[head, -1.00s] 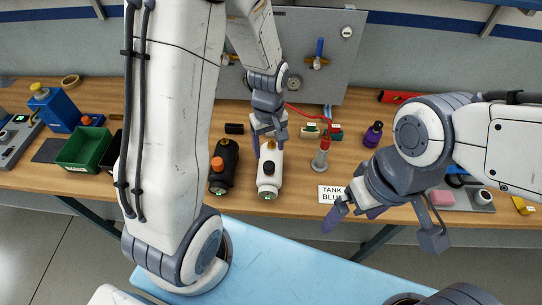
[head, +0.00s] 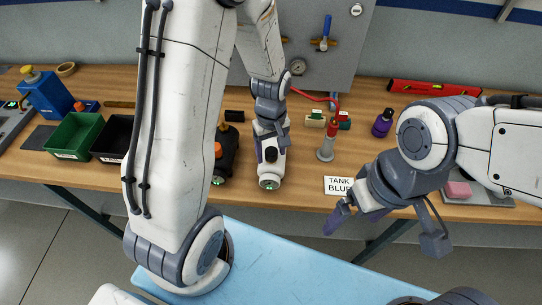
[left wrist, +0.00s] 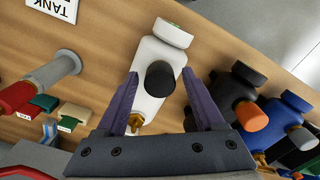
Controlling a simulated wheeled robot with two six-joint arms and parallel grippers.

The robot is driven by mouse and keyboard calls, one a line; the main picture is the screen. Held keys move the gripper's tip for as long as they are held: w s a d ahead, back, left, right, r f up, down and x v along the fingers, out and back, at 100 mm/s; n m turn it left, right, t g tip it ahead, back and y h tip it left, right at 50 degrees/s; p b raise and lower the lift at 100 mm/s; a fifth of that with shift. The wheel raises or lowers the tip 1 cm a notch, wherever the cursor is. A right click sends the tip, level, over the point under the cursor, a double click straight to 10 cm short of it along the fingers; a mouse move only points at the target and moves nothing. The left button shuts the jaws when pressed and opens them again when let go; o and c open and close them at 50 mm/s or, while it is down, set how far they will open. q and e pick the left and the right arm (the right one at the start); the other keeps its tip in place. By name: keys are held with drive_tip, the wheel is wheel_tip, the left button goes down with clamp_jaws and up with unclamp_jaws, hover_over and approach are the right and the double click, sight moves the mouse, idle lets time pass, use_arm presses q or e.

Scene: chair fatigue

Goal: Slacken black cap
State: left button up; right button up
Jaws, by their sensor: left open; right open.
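The black cap (left wrist: 160,79) stands on the side of a white canister (left wrist: 155,55) on the wooden bench. In the head view the cap (head: 271,154) shows on the same white canister (head: 270,171). My left gripper (left wrist: 159,78) is open, its two purple fingers on either side of the canister and cap, with gaps visible beside the cap. Whether a finger touches the canister is unclear. My right gripper (head: 354,215) is open and empty, in front of the bench's near edge at right.
A dark canister with an orange cap (left wrist: 253,117) stands beside the white one, with a blue canister (left wrist: 286,112) beyond. A grey-and-red post (head: 327,143) and a "TANK BLUE" card (head: 340,185) are to the right. Green bin (head: 76,135) and black bin (head: 113,138) are at left.

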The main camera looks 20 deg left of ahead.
use_arm(q)
drive_tip(key=shift+m+p, duration=0.3)
drive_tip(key=shift+m, duration=1.7)
drive_tip(key=m, duration=0.4)
drive_tip(key=shift+p, duration=0.3)
